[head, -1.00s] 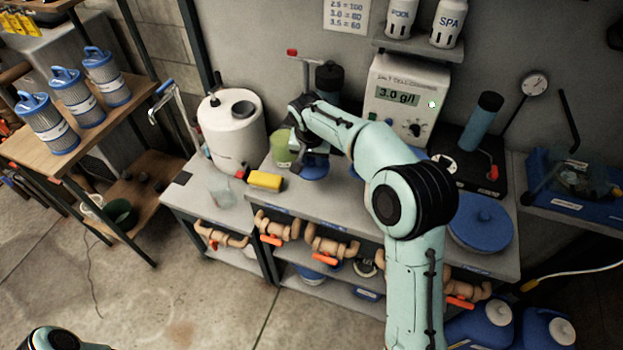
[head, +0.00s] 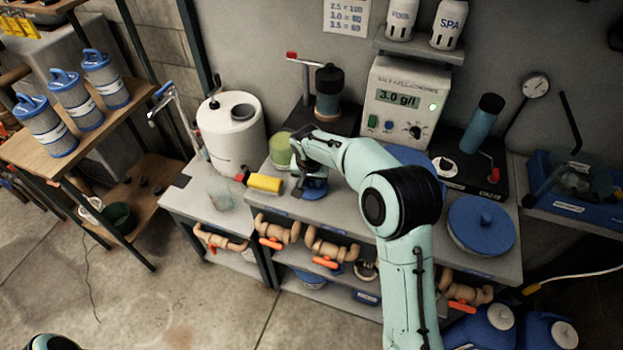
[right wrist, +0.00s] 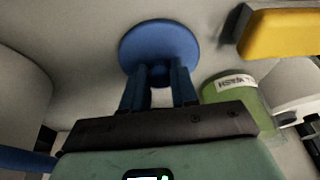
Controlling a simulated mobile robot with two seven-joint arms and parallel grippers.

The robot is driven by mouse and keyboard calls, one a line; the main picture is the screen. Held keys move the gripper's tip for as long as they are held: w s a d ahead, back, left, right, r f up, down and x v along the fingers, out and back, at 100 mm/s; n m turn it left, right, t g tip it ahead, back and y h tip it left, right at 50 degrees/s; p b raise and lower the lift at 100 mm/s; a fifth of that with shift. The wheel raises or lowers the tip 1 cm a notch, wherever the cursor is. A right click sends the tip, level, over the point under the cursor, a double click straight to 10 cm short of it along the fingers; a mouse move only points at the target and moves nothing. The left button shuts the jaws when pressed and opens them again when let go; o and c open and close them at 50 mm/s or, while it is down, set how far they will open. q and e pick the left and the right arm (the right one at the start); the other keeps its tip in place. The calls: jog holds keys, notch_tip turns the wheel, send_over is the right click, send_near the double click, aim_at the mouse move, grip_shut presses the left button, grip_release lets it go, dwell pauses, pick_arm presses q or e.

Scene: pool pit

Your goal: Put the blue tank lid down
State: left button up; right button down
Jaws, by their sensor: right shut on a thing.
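I cannot tell whether the lid touches the bench top. The white tank (head: 232,135) stands to the left with a dark grey round opening on top. My left gripper does not show.
The salt cell controller (head: 405,100) stands behind. A larger blue round lid (head: 481,224) lies at the bench's right. Bare bench (head: 345,205) shows right of my gripper.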

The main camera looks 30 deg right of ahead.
aim_at(310, 196)
jog(key=c, duration=0.9)
grip_release()
jog(key=shift+f, duration=0.1)
jog(key=shift+o, duration=0.2)
jog(key=shift+r, duration=0.4)
jog(key=v, duration=1.1)
jog(key=shift+r, duration=0.25)
